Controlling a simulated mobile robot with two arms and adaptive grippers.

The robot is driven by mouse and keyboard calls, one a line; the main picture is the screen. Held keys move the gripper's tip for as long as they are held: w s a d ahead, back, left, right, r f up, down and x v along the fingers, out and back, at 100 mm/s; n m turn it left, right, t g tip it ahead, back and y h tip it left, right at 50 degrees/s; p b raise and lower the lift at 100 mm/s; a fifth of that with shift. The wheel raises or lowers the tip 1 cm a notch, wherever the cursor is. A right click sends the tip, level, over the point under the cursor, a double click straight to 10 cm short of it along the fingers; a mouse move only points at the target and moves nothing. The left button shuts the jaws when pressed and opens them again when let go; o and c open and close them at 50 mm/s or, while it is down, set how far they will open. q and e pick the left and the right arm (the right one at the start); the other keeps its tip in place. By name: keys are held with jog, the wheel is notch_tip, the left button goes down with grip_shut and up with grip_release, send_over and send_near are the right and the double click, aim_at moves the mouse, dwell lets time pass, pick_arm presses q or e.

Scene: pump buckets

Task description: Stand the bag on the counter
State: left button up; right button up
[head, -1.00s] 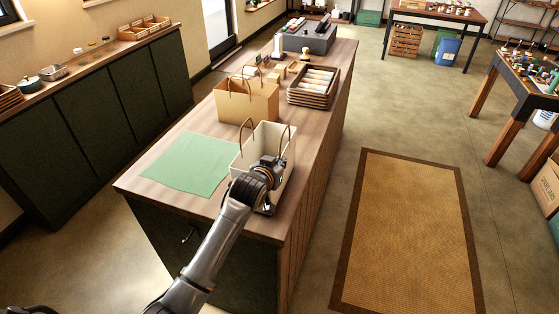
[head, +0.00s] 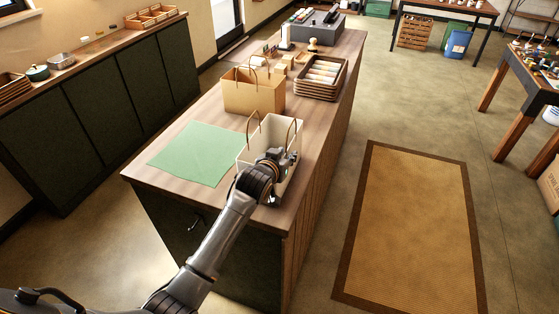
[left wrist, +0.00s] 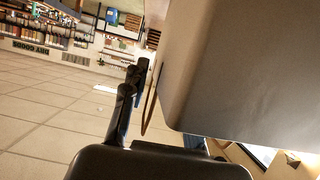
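The bag (head: 286,130) is off-white with brown loop handles. In the head view it is upright at the front end of the wooden counter (head: 166,187), right of the green sheet. My left gripper (head: 282,162) is at the bag's near right side, overlapping it in the view. In the left wrist view a large pale bag panel (left wrist: 240,70) fills the right, with a thin brown handle beside it. Dark finger parts (left wrist: 127,95) show left of the panel. The bag hides much there, so whether they grip it is unclear. My right gripper is out of view.
A brown paper bag (head: 254,95) stands behind the pale bag. The green sheet (head: 194,153) lies flat to its left. Stacked trays with rolls (head: 321,80) and a grey register unit (head: 318,30) are farther back. A tan mat (head: 410,230) covers the floor at right.

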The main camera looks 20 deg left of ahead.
pick_arm(q)
jog(key=b+v, duration=0.2)
jog(key=v, duration=0.9)
jog(key=shift+s+r, duration=0.15)
jog(key=shift+s, duration=0.15)
